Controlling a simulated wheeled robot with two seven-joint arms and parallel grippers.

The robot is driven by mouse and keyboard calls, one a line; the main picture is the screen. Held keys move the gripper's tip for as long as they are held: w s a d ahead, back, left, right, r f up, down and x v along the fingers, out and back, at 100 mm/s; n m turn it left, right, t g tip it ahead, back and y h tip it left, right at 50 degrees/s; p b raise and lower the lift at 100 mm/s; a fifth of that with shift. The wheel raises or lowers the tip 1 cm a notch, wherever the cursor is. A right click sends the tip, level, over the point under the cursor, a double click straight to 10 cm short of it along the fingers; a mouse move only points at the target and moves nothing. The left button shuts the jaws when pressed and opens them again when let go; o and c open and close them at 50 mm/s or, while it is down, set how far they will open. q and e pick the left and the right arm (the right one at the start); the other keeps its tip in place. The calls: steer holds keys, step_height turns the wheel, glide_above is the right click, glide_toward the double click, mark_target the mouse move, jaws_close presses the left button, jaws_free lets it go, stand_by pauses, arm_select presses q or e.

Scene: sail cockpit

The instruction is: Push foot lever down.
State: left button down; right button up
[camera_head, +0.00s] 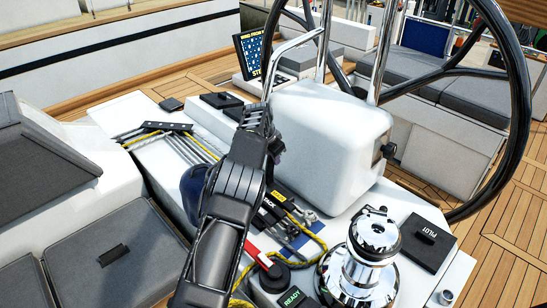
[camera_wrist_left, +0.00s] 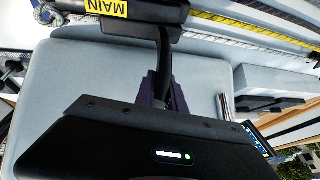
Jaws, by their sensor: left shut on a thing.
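In the head view, my left arm reaches up across the middle and my left gripper (camera_head: 274,152) points down at the black clutch bank beside the white pedestal. The arm hides much of that bank. In the left wrist view, the left gripper's dark fingers (camera_wrist_left: 165,92) are closed around a slim black lever (camera_wrist_left: 165,52), taken as the foot lever; no name on it is readable. The lever stands out from the black clutch body. A yellow MAIN label (camera_wrist_left: 105,7) shows beside it. My right gripper is not in view.
The white pedestal (camera_head: 328,125) and the large black wheel (camera_head: 520,110) stand close on the right. A chrome winch (camera_head: 362,262), a red handle (camera_head: 259,257) and yellow rope (camera_head: 313,248) lie nearer. Grey cushions (camera_head: 115,255) are at the left.

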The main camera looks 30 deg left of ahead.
arm_select(q)
steer(key=d+f+y+b, duration=0.1)
steer(key=d+b, duration=0.1)
steer(key=b, duration=0.2)
steer(key=s+d+m+t+y+b, duration=0.1)
steer(key=y+b, duration=0.1)
steer(key=b, duration=0.3)
steer(key=s+d+f+t+y+b, duration=0.1)
steer(key=d+y+b, duration=0.1)
steer(key=b, duration=0.2)
steer(key=shift+d+f+b, duration=0.3)
steer(key=shift+d+b, duration=0.05)
steer(key=shift+b, duration=0.05)
steer(key=shift+d+m+t+y+b, duration=0.3)
steer(key=shift+y+b, duration=0.1)
steer(key=shift+b, duration=0.3)
steer(key=shift+s, duration=0.1)
steer(key=c, duration=1.4)
jaws_free()
steer(key=shift+r, duration=0.1)
